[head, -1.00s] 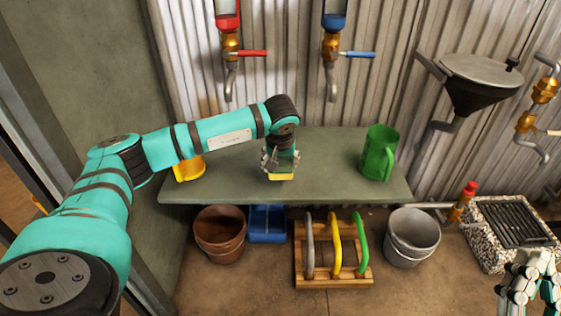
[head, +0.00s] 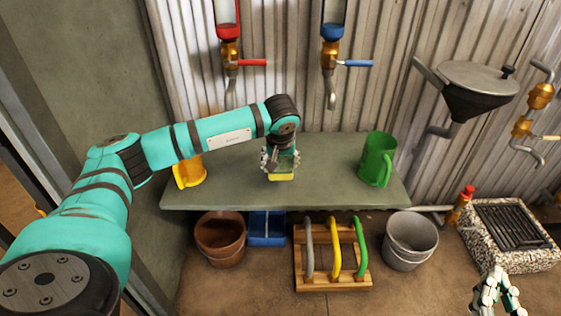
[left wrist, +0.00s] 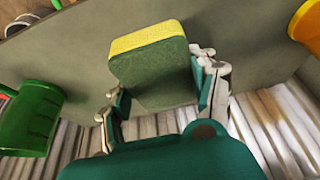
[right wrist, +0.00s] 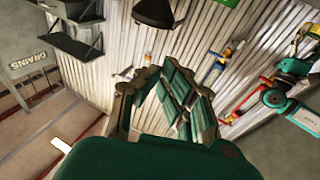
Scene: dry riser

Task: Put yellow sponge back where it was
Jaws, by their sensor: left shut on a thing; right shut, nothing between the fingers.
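The yellow sponge (head: 281,177) has a dark green side and is in my left gripper (head: 280,160), over the middle of the grey-green shelf (head: 325,160). In the left wrist view the sponge (left wrist: 150,65) sits between the two fingers of my left gripper (left wrist: 160,95), its yellow edge pointing away from the palm. I cannot tell whether the sponge touches the shelf. My right gripper (head: 497,290) is shut and empty at the lower right, away from the shelf. It also shows in the right wrist view (right wrist: 170,75).
A yellow mug (head: 190,172) stands left on the shelf, partly behind my left arm. A green mug (head: 378,160) stands at the right end. Below are a brown pot (head: 220,238), blue bin (head: 267,228), wooden rack (head: 332,272) and grey bucket (head: 409,240). Taps (head: 231,55) hang above.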

